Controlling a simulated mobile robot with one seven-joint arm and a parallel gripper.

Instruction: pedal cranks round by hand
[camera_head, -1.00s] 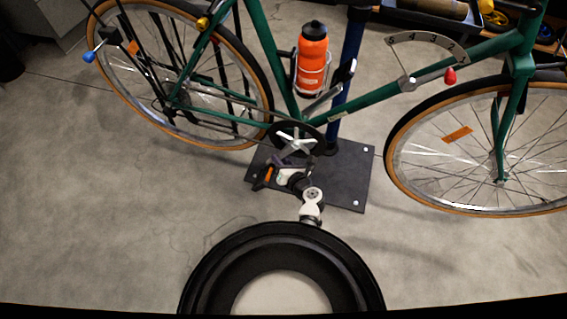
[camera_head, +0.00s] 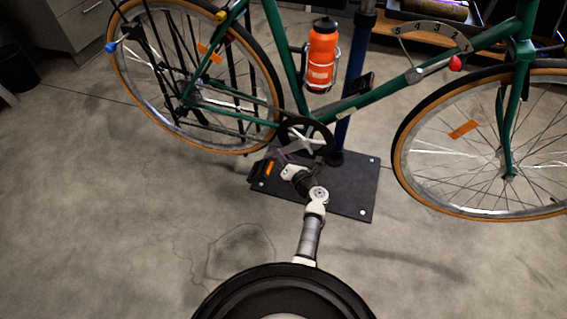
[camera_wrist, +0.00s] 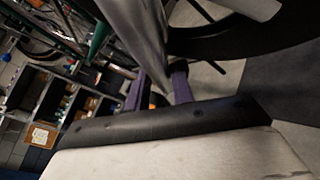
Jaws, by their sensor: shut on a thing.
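The green bike's chainring (camera_head: 306,138) and silver crank arms are at the middle of the head view. The near crank arm slants down left to a black pedal with an orange reflector (camera_head: 268,168). The far pedal (camera_head: 365,82) is up to the right. My gripper (camera_head: 283,158) is at the near crank's lower end, beside the pedal. In the wrist view, the purple fingers of my gripper (camera_wrist: 158,88) are shut around the silver crank arm (camera_wrist: 138,30). The wrist housing hides part of the grip.
The bike hangs on a blue stand post (camera_head: 342,128) above a black base plate (camera_head: 345,200). The front wheel (camera_head: 440,205) is right, the rear wheel (camera_head: 130,90) left. An orange bottle (camera_head: 322,50) sits on the frame. The floor in front is mostly clear.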

